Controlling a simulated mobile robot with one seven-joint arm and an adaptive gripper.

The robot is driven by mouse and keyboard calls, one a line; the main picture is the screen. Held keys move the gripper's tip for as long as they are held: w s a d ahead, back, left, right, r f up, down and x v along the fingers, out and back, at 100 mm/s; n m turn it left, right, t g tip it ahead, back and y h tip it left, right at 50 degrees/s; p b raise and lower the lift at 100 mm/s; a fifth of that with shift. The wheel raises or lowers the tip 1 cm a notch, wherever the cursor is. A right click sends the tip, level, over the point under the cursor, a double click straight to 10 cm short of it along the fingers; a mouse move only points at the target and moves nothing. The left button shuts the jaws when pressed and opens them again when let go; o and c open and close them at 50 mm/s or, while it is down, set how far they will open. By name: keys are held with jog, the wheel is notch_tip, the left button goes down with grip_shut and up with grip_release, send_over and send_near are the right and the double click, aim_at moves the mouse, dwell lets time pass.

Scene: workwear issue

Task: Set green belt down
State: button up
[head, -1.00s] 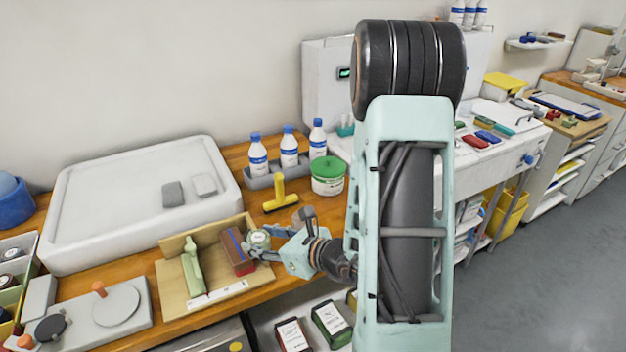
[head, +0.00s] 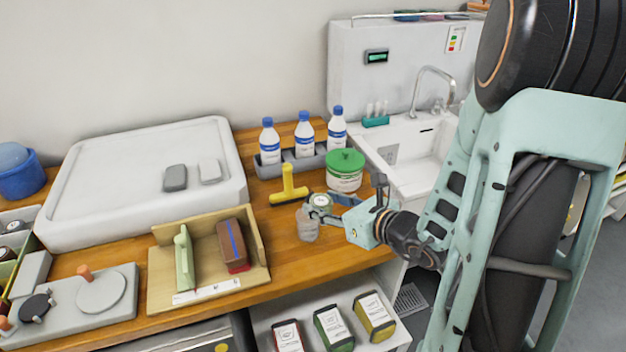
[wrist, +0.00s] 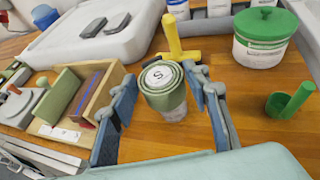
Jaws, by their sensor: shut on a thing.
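The green belt (head: 320,201) is a rolled coil with a white round label. In the wrist view the coil (wrist: 163,77) shows an "S" on its label and lies between the blue finger pads. My gripper (head: 326,207) is shut on it over the wooden counter (head: 290,254), in front of the green-lidded tub. A translucent cup-like thing (head: 307,226) shows just below and beside the belt. Whether the belt touches it or the counter, I cannot tell.
A yellow T-shaped tool (head: 289,190) and the green-lidded tub (head: 345,178) stand close behind. A wooden stand (head: 163,268) holds a green piece and a brown block to the left. Bare counter shows in front.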

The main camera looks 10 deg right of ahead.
jog(key=shift+a+r+b, duration=0.1)
jog(key=shift+r+b, duration=0.15)
jog(key=shift+b, duration=0.95)
jog(key=b, duration=0.1)
jog(key=a+r+b, duration=0.1)
jog(key=shift+s+r+b, duration=0.2)
jog(key=shift+s+b, duration=0.15)
jog(key=shift+r+p, duration=0.2)
jog(key=shift+p, duration=0.2)
jog(key=shift+w+d+p, duration=0.25)
jog(key=shift+w+p, duration=0.2)
jog(key=shift+p, duration=0.7)
jog(key=p, duration=0.1)
jog(key=w+f+p, duration=0.1)
jog(key=shift+w+d+p, duration=0.15)
jog(key=shift+d+p, duration=0.2)
jog(key=w+d+f, duration=0.1)
jog(key=w+f, duration=0.1)
jog(key=w, duration=0.1)
jog(key=w+d+f, duration=0.2)
jog(key=w+f, duration=0.1)
jog(key=w+d+f, duration=0.1)
jog(key=w+f, duration=0.2)
jog(key=shift+w+d+p, duration=0.2)
jog(key=shift+d+p, duration=0.1)
jog(key=shift+p, duration=0.05)
jog(key=shift+w+d+f, duration=0.2)
jog(key=shift+w+f, duration=0.2)
jog(key=shift+f, duration=1.7)
